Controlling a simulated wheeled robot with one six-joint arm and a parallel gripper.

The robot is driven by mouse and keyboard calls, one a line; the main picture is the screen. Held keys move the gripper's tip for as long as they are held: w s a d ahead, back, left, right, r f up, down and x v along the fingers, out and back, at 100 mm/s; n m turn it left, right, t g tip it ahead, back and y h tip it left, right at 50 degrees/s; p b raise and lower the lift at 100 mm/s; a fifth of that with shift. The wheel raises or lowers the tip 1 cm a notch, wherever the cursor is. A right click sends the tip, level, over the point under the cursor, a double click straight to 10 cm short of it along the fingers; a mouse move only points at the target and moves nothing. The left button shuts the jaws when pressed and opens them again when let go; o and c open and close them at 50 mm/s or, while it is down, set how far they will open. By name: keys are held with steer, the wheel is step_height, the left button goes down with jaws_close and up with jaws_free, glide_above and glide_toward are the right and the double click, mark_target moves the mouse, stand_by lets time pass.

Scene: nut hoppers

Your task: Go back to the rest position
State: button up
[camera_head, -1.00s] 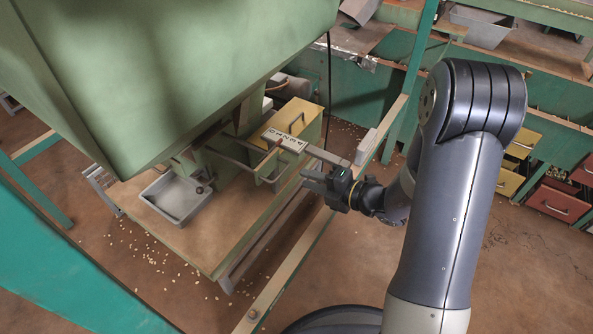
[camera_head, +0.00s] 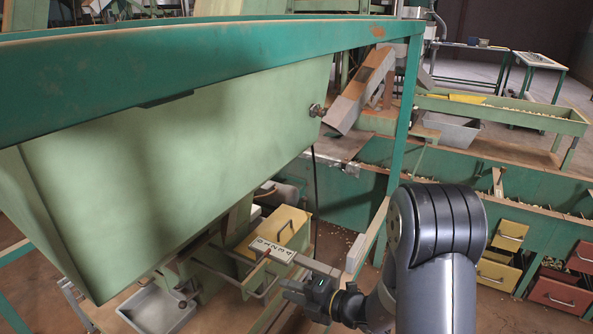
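My gripper (camera_head: 287,290) is low in the middle of the head view, at the end of my dark grey arm. It points left, and its two small fingers look apart with nothing between them. It is just in front of the yellow box (camera_head: 281,228) and the lettered plate (camera_head: 272,250) on the machine under the hopper. The flat bar (camera_head: 318,266) beside the plate passes close above it; I cannot tell whether they touch.
The large green hopper (camera_head: 170,150) fills the left. A teal frame (camera_head: 405,110) runs above it and down beside my arm. A grey tray (camera_head: 160,308) sits below. Yellow (camera_head: 497,272) and red drawers (camera_head: 560,292) stand at right, under green benches.

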mark_target(273, 284)
steer(key=b+x, duration=0.1)
steer(key=x, duration=0.5)
steer(key=shift+a+f+b, duration=0.1)
steer(key=shift+a+b, duration=0.1)
steer(key=shift+b, duration=0.15)
